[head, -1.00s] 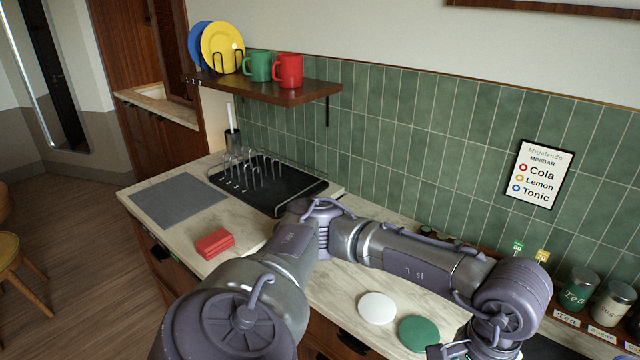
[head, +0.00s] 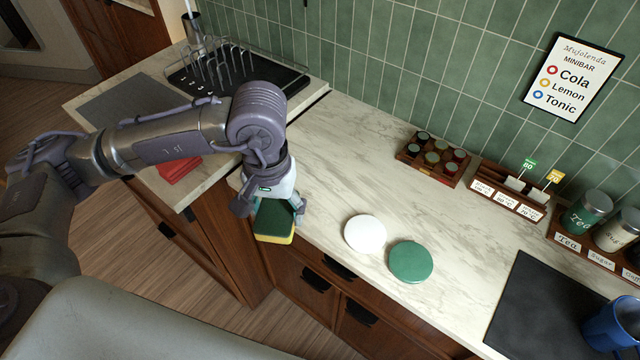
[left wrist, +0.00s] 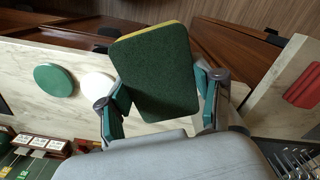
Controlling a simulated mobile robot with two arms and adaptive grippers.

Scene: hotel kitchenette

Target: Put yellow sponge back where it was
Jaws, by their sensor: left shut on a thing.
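The yellow sponge (head: 274,222) has a dark green scouring face and a yellow body. My left gripper (head: 274,204) is shut on it and holds it at the counter's front edge, left of the white disc. In the left wrist view the sponge (left wrist: 152,75) sits between the two fingers of the gripper (left wrist: 160,95), green face toward the camera, with a thin yellow rim at its top. A red sponge (head: 178,168) lies on the left counter, partly hidden by my left arm. It also shows in the left wrist view (left wrist: 303,86). My right gripper is not in view.
A white disc (head: 365,234) and a green disc (head: 410,262) lie on the counter. A dish rack (head: 240,75) and grey mat (head: 130,108) are at left. A spice box (head: 432,158), tea bag box (head: 508,190), jars and blue mug (head: 612,325) are at right.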

